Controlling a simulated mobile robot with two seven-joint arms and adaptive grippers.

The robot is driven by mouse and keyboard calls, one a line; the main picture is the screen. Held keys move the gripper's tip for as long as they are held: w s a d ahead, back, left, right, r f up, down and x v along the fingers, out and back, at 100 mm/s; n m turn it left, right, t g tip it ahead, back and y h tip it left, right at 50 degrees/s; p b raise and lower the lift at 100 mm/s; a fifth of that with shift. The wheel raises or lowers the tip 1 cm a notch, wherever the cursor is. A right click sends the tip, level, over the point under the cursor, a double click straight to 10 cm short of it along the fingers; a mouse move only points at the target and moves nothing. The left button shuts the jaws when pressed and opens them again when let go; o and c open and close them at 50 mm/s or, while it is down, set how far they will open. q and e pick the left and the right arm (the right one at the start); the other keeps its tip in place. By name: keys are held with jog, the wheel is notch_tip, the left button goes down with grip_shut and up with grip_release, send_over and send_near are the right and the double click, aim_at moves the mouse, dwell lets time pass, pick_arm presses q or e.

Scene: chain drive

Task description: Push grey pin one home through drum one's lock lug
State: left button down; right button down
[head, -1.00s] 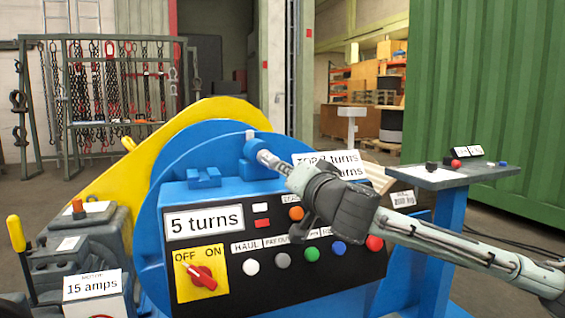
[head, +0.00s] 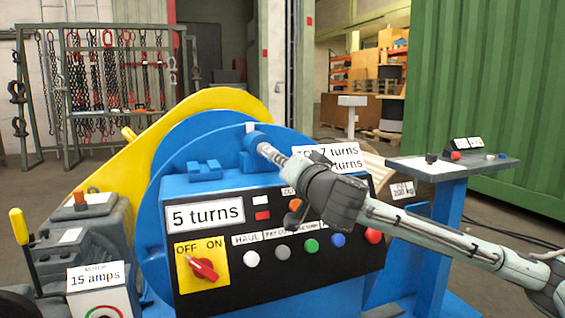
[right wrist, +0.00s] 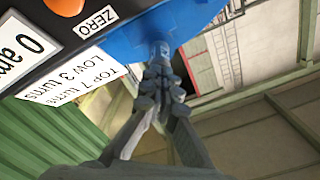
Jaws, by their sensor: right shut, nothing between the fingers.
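Drum one's blue flange (head: 175,160) stands behind the control panel. A blue lug (head: 254,143) with a round boss sits at its upper right. My right gripper (head: 268,152) is shut and empty, its fingertips pointing at the boss from the lower right. In the right wrist view the closed fingertips (right wrist: 159,72) are in line with a small grey rounded end (right wrist: 160,48), seemingly grey pin one, against the blue lug (right wrist: 135,42). I cannot tell whether the tips touch it. The pin's depth in the lug is hidden. My left gripper is out of view.
The black control panel (head: 285,273) with buttons and a red switch lies just below my right gripper. A white "turns" sign (head: 345,155) stands close behind it. A grey side table (head: 455,166) is at the right. A yellow guard (head: 215,97) rises behind the drum.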

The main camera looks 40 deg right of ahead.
jog(key=shift+p+x, duration=0.35)
jog(key=shift+x, duration=0.7)
notch_tip(320, 180, up, 10)
jog(key=s+b, duration=0.1)
jog(key=s, duration=0.1)
jog(key=shift+s+a+b, duration=0.35)
jog(key=shift+s, duration=0.05)
dwell(0.4)
